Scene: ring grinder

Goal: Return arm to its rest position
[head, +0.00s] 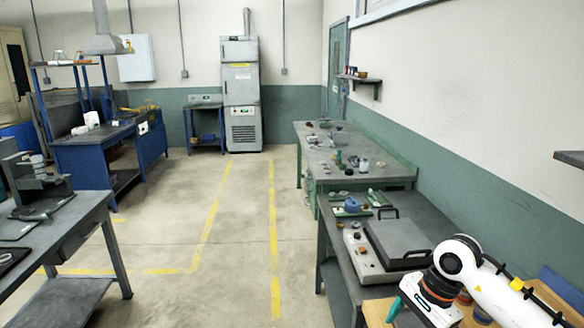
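A white arm (495,288) with a dark and orange joint comes in from the lower right corner and bends down over the right-hand bench. It looks like my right arm. My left arm and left gripper are not in view.
Under the white arm is a bench with a grey box with black handles (407,238) and a panel with knobs (362,250). A longer bench (333,178) with small parts stands behind. A grey table (70,225) is at left. The floor between (240,240) is clear.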

